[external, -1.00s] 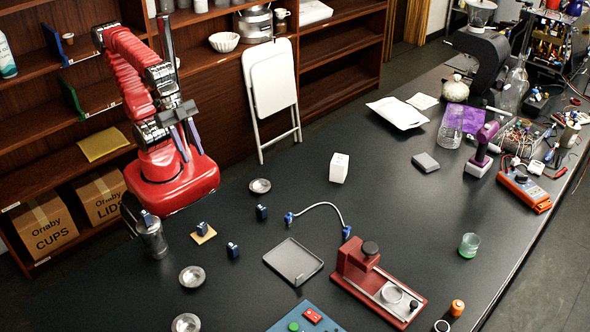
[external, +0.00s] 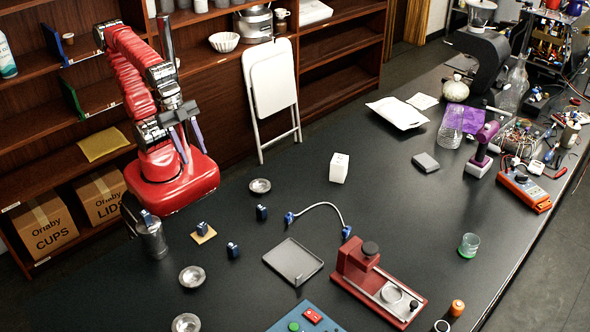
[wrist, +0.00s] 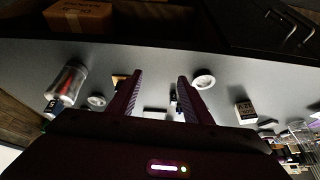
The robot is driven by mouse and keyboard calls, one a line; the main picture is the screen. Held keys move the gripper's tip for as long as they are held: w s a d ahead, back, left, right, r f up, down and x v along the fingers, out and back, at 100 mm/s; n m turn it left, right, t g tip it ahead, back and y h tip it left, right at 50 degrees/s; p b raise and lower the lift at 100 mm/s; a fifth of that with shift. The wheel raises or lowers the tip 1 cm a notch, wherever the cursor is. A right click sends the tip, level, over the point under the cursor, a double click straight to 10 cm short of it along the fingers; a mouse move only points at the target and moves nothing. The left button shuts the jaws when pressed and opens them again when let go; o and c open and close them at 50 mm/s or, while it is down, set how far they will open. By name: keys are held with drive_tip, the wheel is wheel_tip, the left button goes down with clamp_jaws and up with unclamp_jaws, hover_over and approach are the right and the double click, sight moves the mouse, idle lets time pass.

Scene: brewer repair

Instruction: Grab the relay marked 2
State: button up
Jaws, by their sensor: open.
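Three small dark-blue relay-like blocks stand on the black table in the external view. One block (external: 202,228) sits on a small yellow-orange pad (external: 207,237). A second block (external: 233,249) is in front of it to the right, and a third block (external: 262,212) is farther back to the right. Their markings are too small to read, so I cannot tell which is 2. My gripper (external: 192,153) is open and empty, raised above the table's back left. In the wrist view its fingers (wrist: 160,78) are spread, with small blocks partly hidden around them.
A metal canister (external: 151,238) stands left of the blocks. Small metal dishes (external: 260,186) (external: 192,276) lie around them. A cable with blue ends (external: 327,205), a grey tray (external: 293,262) and a red device (external: 372,280) are to the right.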

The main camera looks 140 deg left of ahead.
drive_tip(key=w+m+g+y, duration=0.1)
drive_tip(key=w+m+g, duration=0.1)
drive_tip(key=w+m, duration=0.1)
drive_tip(key=m+g+y, duration=0.3)
drive_tip(key=m+y, duration=0.9)
drive_tip(key=m, duration=0.3)
approach(259, 211)
drive_tip(key=v, duration=0.2)
drive_tip(key=shift+d, duration=0.35)
drive_tip(key=shift+a, duration=0.15)
drive_tip(key=x, duration=0.8)
drive_tip(key=shift+a, duration=0.2)
drive_tip(key=shift+a, duration=0.1)
